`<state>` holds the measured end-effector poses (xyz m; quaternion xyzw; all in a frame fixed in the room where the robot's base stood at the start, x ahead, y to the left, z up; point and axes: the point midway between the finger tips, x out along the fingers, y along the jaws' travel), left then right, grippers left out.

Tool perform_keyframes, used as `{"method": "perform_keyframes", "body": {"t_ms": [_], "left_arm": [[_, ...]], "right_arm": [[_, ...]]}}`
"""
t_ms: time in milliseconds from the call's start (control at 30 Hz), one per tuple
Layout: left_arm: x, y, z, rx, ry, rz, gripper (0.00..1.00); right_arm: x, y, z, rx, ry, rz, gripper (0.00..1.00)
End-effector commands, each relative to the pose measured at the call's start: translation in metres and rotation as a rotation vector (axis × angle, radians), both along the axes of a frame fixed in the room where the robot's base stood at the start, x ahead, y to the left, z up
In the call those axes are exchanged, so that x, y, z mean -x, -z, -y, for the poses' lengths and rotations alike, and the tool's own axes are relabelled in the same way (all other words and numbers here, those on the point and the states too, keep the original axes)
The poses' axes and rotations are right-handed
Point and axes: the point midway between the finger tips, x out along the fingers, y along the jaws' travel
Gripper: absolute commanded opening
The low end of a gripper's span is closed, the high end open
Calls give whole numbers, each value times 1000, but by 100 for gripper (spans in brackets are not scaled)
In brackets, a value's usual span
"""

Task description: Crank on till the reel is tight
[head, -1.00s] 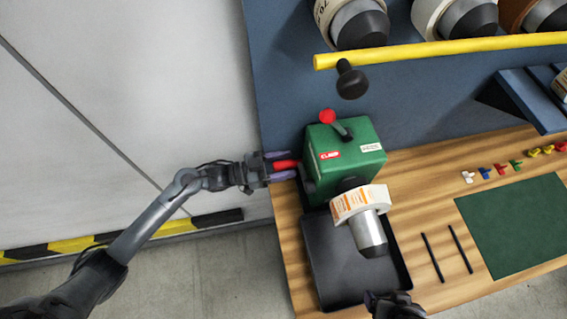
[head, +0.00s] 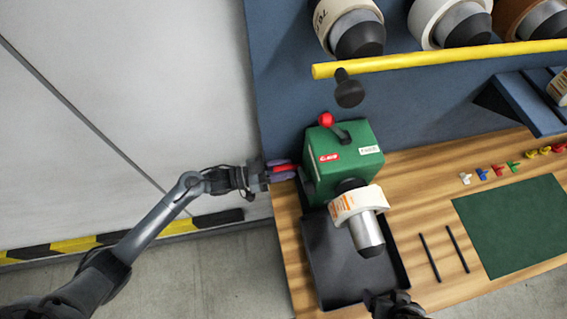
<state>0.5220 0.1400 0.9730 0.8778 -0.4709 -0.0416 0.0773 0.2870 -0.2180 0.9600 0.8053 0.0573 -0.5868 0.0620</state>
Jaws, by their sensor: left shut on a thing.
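The green rewinder box (head: 326,172) stands on the wooden bench, with a red-knobbed lever (head: 326,120) on top. On its front spindle (head: 369,238) sits a reel of white and orange labels (head: 358,203). My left gripper (head: 275,170) is at the box's left side, shut on the red crank handle (head: 286,168). The crank's arm is mostly hidden. My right gripper (head: 388,303) is at the bottom edge, below the tray; its fingers are too dark and cut off to judge. Whether the reel is tight cannot be told.
A dark tray (head: 318,270) lies under the reel. Two black rods (head: 430,257), a green mat (head: 515,222) and several coloured clips (head: 498,169) lie to the right. A yellow rail (head: 440,55) and a black knob (head: 349,93) are behind, below large rolls (head: 440,22).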

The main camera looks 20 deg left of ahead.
Motion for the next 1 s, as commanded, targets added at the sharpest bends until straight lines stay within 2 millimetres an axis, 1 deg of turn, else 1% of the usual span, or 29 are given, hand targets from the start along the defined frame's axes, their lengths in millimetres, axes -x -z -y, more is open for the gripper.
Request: {"method": "perform_keyframes", "body": {"t_ms": [33,267,300,433,767,867,1000], "left_arm": [[0,0,0,11,-3,-21,0],[0,3,0,13,-2,-22,0],[0,3,0,13,-2,-22,36],[0,2,0,13,-2,-22,56],[1,2,-1,12,-1,-21,57],[5,3,-6,12,-1,-22,57],[14,3,-20,10,-1,-22,57]], "right_arm": [[0,-5,1,2,-1,1,83],[0,-2,2,7,-4,1,83],[0,-2,2,7,-4,1,83],[0,-2,2,7,-4,1,83],[0,-2,0,0,0,1,83],[0,-2,0,-2,2,1,83],[0,-2,-1,-3,2,1,83]]}}
